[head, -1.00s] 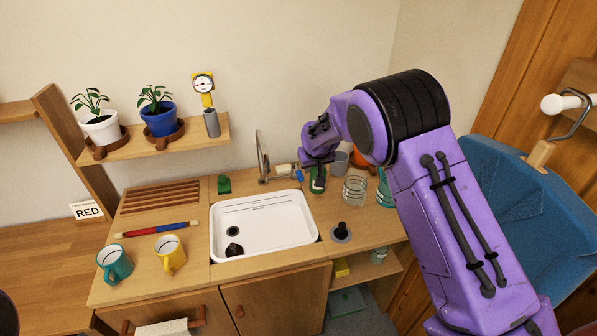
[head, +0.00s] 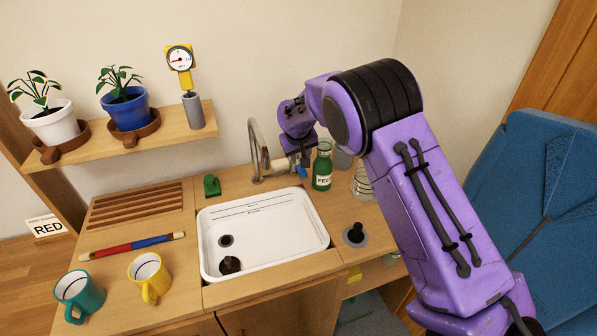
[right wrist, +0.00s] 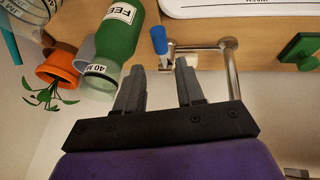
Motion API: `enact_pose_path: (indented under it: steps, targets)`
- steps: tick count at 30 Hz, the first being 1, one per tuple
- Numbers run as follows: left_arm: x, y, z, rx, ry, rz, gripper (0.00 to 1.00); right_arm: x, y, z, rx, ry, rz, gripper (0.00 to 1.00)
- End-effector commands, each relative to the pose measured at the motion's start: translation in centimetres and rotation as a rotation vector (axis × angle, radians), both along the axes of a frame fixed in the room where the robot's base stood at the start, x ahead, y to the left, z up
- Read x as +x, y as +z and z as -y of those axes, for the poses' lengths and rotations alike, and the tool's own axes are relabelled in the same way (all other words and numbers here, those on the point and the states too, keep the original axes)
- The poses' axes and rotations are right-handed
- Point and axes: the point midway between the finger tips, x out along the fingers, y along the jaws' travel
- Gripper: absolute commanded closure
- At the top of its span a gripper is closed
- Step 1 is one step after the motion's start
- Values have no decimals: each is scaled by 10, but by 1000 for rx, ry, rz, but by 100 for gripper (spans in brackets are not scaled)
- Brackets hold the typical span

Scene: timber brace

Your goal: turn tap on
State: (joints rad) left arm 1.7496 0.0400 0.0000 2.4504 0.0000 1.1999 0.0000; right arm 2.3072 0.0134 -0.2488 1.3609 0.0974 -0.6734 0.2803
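The metal tap (head: 254,150) stands behind the white sink, its tall spout curving upward. It also shows in the right wrist view (right wrist: 232,70). Its blue-ended lever (head: 301,172) points to the right side of the sink's back edge; the blue end (right wrist: 158,40) shows in the right wrist view just past my fingertips. My right gripper (right wrist: 160,66) is open with nothing between its fingers, and the lever lies roughly in line with the gap. In the head view my right gripper (head: 304,158) is just above the lever, partly hidden by its own arm. My left gripper is not in view.
A green bottle (head: 322,168) stands close right of the lever, with a glass jar (head: 362,186) beyond. The white sink (head: 280,205) holds a dark round object (head: 229,264). A green block (head: 211,185) sits left of the tap. An orange pot (right wrist: 58,68) is near the bottle.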

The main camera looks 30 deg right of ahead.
Motion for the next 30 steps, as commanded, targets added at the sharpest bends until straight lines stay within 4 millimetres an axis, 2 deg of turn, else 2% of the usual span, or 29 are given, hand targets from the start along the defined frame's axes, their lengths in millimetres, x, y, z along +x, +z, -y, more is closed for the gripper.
enact_pose_path:
  steps: [12,17,24,25,28,30]
  targets:
    - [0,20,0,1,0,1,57,27,-74,23,0,0,-2,62]
    - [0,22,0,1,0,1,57,32,-88,26,1,-1,-1,62]
    - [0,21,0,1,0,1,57,33,-90,27,0,-1,0,62]
    - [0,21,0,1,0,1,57,33,-90,27,0,-1,0,65]
    - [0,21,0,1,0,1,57,33,-90,27,0,-1,0,98]
    - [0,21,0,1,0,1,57,33,-90,27,0,-1,0,100]
